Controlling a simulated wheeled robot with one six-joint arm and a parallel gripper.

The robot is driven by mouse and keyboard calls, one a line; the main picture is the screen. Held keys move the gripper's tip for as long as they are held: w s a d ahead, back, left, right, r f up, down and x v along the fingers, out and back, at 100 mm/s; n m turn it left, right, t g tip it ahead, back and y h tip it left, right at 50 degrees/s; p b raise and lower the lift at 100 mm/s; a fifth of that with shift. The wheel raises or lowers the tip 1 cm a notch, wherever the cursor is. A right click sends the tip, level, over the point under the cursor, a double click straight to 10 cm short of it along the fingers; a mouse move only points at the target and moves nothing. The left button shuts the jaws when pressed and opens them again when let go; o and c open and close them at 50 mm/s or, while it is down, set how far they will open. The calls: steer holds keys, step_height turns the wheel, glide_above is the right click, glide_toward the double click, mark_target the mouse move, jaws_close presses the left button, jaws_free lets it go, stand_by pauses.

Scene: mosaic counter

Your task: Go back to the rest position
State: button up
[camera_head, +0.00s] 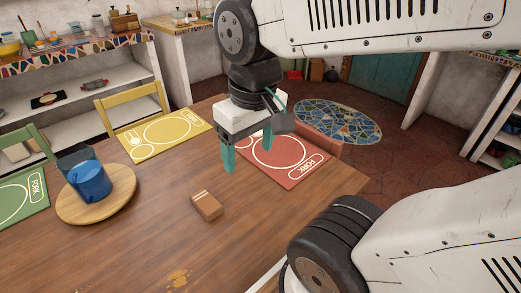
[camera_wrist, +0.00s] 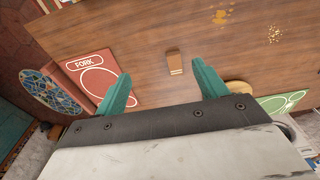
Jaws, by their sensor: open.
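My gripper (camera_head: 248,158) is open and empty, with two teal fingers pointing down above the wooden table (camera_head: 150,235). In the head view it hangs over the table near the red placemat (camera_head: 288,158), hiding part of that mat. In the wrist view its fingers (camera_wrist: 160,92) stand wide apart, with bare table between them. A small brown block (camera_head: 206,205) with pale stripes at one end lies on the table, apart from my gripper. The block also shows in the wrist view (camera_wrist: 175,63), beyond the fingertips.
A round wooden board (camera_head: 122,207) holds a blue cup (camera_head: 91,182) and a darker item behind it. Yellow (camera_head: 185,128) and green (camera_head: 40,195) placemats lie along the table edge by chairs. Crumbs (camera_head: 178,278) lie at the front. Shelves stand behind.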

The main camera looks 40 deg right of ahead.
steer(key=s, duration=0.3)
steer(key=shift+r, duration=0.4)
steer(key=shift+o, duration=0.5)
stand_by(0.5)
